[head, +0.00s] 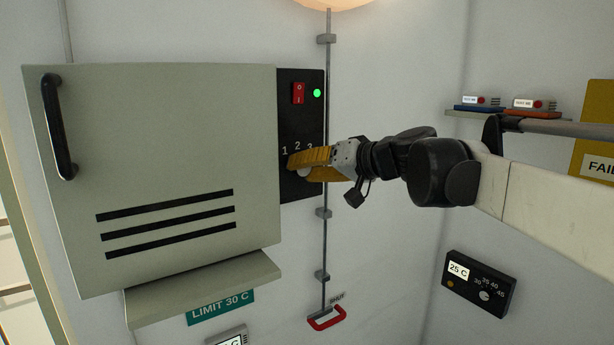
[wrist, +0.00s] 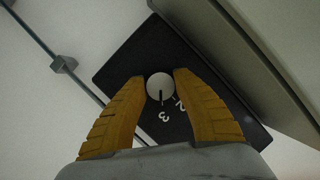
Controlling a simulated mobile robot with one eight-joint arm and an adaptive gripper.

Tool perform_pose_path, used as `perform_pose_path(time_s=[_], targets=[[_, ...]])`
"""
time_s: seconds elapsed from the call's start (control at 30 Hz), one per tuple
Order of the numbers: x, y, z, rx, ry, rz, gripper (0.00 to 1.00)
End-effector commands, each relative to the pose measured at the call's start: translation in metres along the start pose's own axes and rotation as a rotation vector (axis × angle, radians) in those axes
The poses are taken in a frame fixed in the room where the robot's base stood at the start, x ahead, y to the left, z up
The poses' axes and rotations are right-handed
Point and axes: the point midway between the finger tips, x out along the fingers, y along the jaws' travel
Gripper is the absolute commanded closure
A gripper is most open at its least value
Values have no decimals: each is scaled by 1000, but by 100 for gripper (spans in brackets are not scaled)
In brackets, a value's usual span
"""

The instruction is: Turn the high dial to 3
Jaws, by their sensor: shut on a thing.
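The high dial is a round white knob (wrist: 160,86) on a black panel (head: 288,111) beside the grey cabinet. The numbers 1, 2 and 3 show above it in the head view. In the head view the fingers hide most of the dial.
A second dial box (head: 479,283) is lower right.

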Motion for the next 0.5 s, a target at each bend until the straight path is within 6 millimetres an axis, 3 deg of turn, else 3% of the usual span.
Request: perform_pose_path(time_s=[0.5], targets=[[1, 1, 2, 413, 27, -168, 96]])
